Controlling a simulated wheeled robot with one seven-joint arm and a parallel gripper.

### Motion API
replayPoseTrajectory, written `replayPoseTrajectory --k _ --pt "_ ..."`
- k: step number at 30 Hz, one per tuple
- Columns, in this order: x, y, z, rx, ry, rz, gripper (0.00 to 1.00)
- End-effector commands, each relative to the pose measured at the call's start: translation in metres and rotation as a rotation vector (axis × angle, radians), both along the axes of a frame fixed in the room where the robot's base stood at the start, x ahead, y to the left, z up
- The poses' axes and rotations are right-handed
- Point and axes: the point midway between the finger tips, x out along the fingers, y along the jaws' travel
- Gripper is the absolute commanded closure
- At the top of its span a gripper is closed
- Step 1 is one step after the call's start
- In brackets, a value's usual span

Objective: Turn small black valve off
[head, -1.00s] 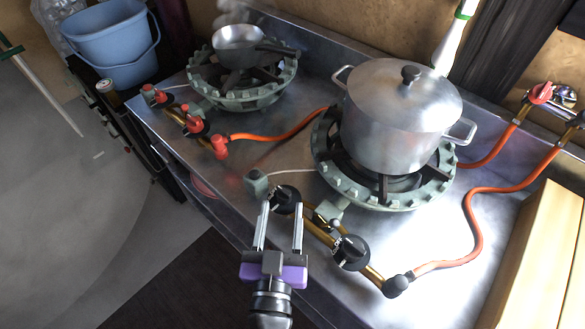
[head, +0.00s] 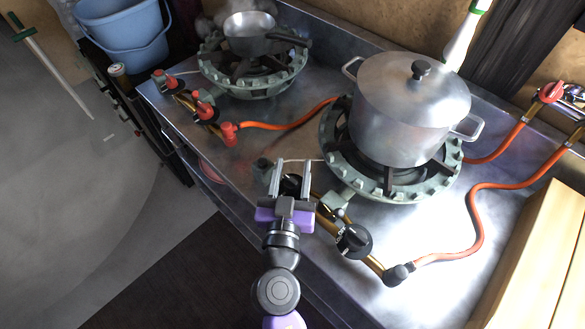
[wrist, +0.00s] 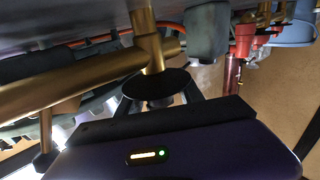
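The small black valve (head: 291,186) sits on the brass pipe at the front edge of the steel counter, partly hidden by my gripper in the head view. My gripper (head: 292,163) is open, its two fingers apart on either side of this valve. In the wrist view the valve's round black knob (wrist: 158,83) lies just ahead, between the fingers (wrist: 159,97). I cannot tell whether the fingers touch it. A larger black valve (head: 354,241) is on the same pipe, further right.
A lidded pot (head: 405,110) stands on the right burner and a small pan (head: 250,38) on the left burner. Red valves (head: 204,104) are left along the front edge. An orange hose (head: 476,225) curves right, beside a wooden box (head: 535,255).

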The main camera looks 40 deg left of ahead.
Motion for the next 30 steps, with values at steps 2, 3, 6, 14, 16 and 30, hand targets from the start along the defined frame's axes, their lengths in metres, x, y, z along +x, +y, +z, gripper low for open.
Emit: replayPoseTrajectory --k 2,3,6,14,16,30 --pt "-0.0001 -0.0001 0.0000 0.000 0.000 0.000 0.74" --pt "-0.0002 0.0000 0.0000 0.000 0.000 0.000 0.82" --pt "-0.0005 0.0002 0.0000 0.000 0.000 0.001 1.00" --pt "-0.0004 0.0006 -0.0034 0.003 -0.003 -0.022 1.00" --pt "0.0002 -0.0001 -0.0035 0.004 -0.004 -0.039 1.00" --pt "-0.0007 -0.0003 0.0005 -0.001 -0.001 -0.062 1.00"
